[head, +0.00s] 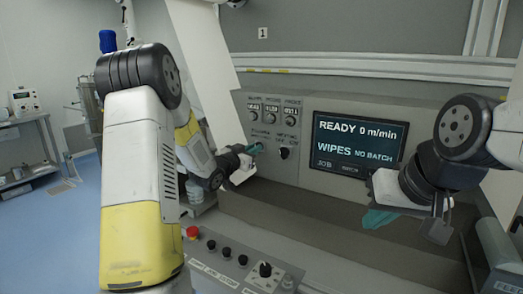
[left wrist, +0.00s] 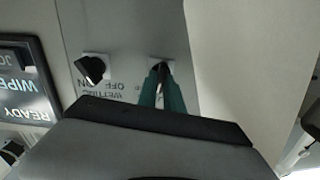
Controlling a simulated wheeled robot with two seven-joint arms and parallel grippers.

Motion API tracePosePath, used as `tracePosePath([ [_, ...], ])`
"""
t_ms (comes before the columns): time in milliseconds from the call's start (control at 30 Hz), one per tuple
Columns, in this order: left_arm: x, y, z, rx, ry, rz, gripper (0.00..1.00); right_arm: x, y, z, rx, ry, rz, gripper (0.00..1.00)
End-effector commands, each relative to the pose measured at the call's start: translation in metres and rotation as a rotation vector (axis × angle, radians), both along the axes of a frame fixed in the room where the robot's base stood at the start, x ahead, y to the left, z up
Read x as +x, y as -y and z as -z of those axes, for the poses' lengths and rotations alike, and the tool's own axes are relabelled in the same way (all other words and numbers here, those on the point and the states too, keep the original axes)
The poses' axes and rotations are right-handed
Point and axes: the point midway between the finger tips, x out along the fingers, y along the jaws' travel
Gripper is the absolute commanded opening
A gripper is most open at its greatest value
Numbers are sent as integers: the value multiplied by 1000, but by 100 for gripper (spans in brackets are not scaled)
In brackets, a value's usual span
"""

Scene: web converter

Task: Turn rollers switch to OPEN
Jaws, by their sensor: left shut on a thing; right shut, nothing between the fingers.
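The rollers switch (left wrist: 160,65) is a small dark knob on a light square plate on the grey panel. My left gripper (head: 257,149) is shut on it, seen side-on in the head view. In the left wrist view the teal fingers (left wrist: 162,88) close around the knob and hide much of it. Its pointer direction and position labels cannot be read. My right gripper (head: 377,218) is shut and empty, low in front of the panel, below the display.
The wetting switch (head: 284,153), a black knob, sits just right of the rollers switch. The display (head: 358,139) reads READY 0 m/min, WIPES, NO BATCH. Three selectors with small displays (head: 271,110) are above. A console (head: 235,262) with a red button (head: 192,232) stands below.

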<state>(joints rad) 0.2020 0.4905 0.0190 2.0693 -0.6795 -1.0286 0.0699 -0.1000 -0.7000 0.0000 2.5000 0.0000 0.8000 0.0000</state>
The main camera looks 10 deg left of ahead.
Motion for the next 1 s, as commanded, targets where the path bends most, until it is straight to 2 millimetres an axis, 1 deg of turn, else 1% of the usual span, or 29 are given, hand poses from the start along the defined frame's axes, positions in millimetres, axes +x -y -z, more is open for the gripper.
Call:
tracePosePath([
  [200, 0, -2, 1, -191, -79, -1, 0, 0, 0, 0, 0, 0, 0, 0],
  [500, 1, -3, 1, -421, -175, -1, 0, 0, 0, 0, 0, 0, 0, 0],
  [700, 1, -3, 2, -529, -219, -1, 0, 0, 0, 0, 0, 0, 0, 0],
  [1000, 1, -3, 2, -607, -251, 0, 0, 0, 0, 0, 0, 0, 0, 0],
])
